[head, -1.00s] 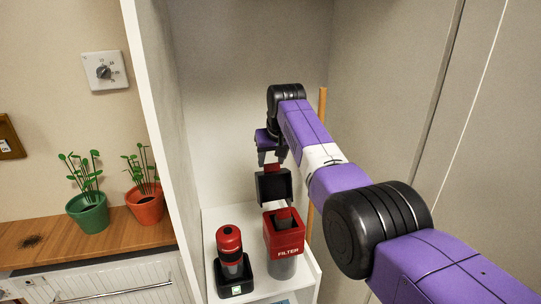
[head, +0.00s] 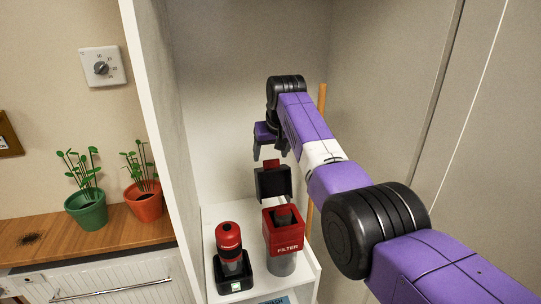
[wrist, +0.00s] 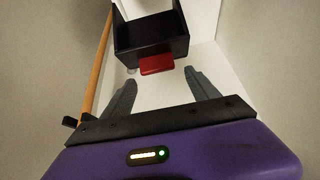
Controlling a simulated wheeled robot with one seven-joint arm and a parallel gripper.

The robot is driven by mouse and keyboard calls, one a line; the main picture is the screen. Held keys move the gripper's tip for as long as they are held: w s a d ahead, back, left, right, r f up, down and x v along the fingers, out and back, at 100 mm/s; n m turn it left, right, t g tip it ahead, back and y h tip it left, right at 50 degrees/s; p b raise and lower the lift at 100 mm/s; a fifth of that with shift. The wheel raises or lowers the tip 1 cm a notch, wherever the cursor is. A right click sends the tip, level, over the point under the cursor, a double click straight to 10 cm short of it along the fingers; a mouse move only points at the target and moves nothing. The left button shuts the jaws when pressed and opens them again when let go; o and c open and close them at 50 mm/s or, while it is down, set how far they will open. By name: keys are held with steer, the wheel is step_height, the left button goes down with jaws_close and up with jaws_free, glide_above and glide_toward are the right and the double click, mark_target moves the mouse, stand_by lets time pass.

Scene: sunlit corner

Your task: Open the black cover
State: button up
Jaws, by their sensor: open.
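The black cover (head: 272,184) stands tipped up at the back of the red filter housing (head: 284,236), so the housing's top shows uncovered. A red tab (head: 272,164) sticks up from the cover's upper edge. In the wrist view the cover (wrist: 150,38) shows as a hollow black box, with the red tab (wrist: 156,64) pointing towards my gripper. My gripper (head: 267,150) is above the cover. Its fingers are spread and empty in the wrist view (wrist: 160,80), and the tab lies just beyond the fingertips, apart from them.
A red and black canister (head: 229,247) stands left of the filter on the white shelf (head: 213,217). A wooden pole (head: 320,130) rises close to the right of my gripper. The white cabinet side panel (head: 160,120) bounds the left. Potted plants (head: 86,207) stand on the counter outside.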

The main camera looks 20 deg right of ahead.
steer(key=b+v, duration=0.2)
steer(key=v, duration=0.4)
steer(key=shift+r, duration=0.35)
steer(key=shift+s, duration=0.1)
